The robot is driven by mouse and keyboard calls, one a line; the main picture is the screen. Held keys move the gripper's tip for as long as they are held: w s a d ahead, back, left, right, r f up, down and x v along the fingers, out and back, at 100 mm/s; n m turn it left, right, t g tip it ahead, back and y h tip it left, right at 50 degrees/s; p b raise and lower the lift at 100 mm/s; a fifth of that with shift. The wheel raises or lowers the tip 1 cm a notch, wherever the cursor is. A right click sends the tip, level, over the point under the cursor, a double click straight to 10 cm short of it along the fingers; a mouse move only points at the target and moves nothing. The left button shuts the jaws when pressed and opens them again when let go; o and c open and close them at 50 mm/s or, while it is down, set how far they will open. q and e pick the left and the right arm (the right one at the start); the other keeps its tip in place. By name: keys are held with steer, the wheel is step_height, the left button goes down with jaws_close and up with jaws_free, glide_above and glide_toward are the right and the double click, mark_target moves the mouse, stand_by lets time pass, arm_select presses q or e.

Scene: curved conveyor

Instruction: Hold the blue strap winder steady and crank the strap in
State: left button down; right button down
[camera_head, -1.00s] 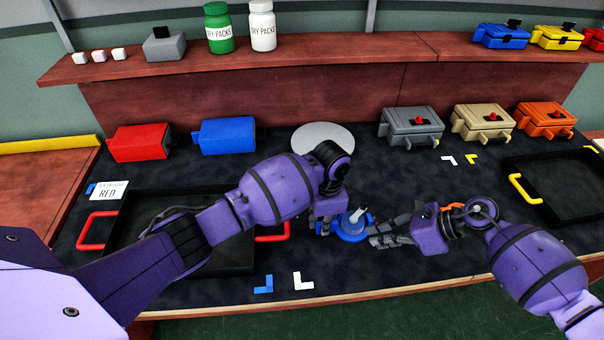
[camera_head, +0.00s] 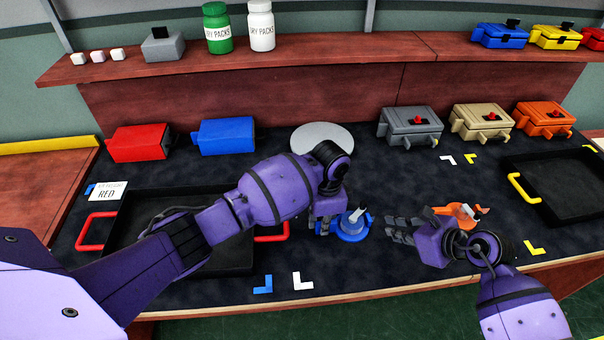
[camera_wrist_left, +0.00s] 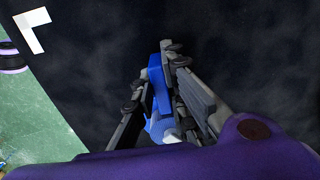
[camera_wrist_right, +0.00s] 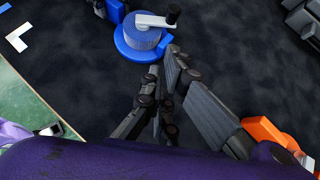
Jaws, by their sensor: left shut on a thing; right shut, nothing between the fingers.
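The blue strap winder (camera_head: 353,236) stands on the dark mat in the head view, with a pale crank arm on top. The strap cannot be made out clearly.
An orange object (camera_head: 458,212) lies just behind my right gripper. A black tray with red handles (camera_head: 98,230) is at left, another with yellow handles (camera_head: 524,188) at right. A white disc (camera_head: 322,138) lies behind. The mat's front middle is clear except for corner marks (camera_head: 302,281).

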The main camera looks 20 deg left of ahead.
mark_target(366, 215)
steer(key=w+a, duration=0.1)
steer(key=w+a+f, duration=0.1)
steer(key=a, duration=0.1)
steer(key=shift+w+a+f, duration=0.15)
steer(key=shift+w+a, duration=0.1)
steer(key=shift+a, duration=0.05)
steer(key=shift+w+a, duration=0.45)
steer(key=shift+a, duration=0.15)
steer(key=shift+w, duration=0.3)
steer(key=shift+w+a+f+n+g, duration=0.1)
steer(key=shift+w+a+n+g, duration=0.1)
steer(key=shift+n+g, duration=0.15)
steer(key=shift+n, duration=0.25)
steer(key=n+g, duration=0.1)
steer(key=w+n+g+y, duration=0.1)
steer(key=n, duration=0.1)
steer(key=shift+w+g+y, duration=0.25)
steer(key=shift+g+y, duration=0.05)
steer(key=shift+g, duration=0.05)
steer(key=shift+w+n, duration=0.15)
steer(key=shift+n, duration=0.15)
steer(key=shift+w+a, duration=0.3)
